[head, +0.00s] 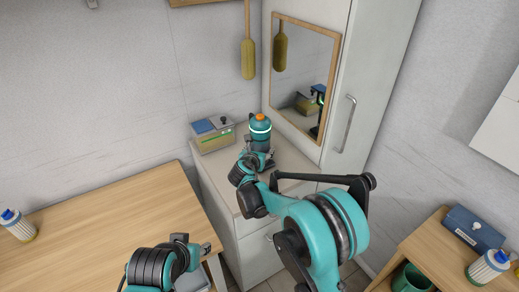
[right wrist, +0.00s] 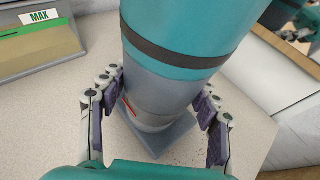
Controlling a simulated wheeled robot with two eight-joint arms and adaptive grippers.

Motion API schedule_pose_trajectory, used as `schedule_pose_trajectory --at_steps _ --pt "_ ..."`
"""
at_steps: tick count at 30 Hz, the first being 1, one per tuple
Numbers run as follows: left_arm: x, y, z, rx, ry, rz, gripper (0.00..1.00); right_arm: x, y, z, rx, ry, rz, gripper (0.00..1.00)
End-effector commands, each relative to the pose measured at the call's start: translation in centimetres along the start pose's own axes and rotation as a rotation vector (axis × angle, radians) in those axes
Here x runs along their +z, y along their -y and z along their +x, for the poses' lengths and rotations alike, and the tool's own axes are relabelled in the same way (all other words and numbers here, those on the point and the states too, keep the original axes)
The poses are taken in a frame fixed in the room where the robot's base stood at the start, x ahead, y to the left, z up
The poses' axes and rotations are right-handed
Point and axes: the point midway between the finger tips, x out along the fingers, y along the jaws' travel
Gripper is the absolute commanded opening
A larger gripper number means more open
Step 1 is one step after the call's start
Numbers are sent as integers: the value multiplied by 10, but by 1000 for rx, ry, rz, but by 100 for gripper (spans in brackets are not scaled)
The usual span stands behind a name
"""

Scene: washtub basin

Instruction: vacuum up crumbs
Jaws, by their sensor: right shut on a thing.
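The handheld vacuum (head: 260,128) is teal with an orange top and stands nearly upright over the pale cabinet top. My right gripper (head: 260,160) is shut on it. In the right wrist view, the fingers (right wrist: 160,115) flank its grey lower body (right wrist: 165,92). The vacuum's flat grey nozzle (right wrist: 160,135) is at the surface; whether it touches cannot be told. Dark crumbs (right wrist: 178,157) lie scattered by the nozzle's near right edge. My left gripper (head: 197,246) is over the near right part of the wooden table, and its opening is unclear.
A box with a "MAX" label (right wrist: 40,45) stands at the back left of the cabinet top (head: 205,172); it also shows in the head view (head: 213,136). A framed mirror (head: 325,38) rises behind. The wooden table (head: 110,215) is mostly clear.

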Motion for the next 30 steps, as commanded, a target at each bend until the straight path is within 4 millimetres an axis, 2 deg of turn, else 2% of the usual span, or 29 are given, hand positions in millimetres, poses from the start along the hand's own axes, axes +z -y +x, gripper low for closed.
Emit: schedule_pose_trajectory --at_steps 7,30 --pt "0 0 0 0 0 0 40 0 2 -2 0 1 -1 27" --pt "2 0 3 0 0 0 40 -11 30 -27 0 1 -1 27"
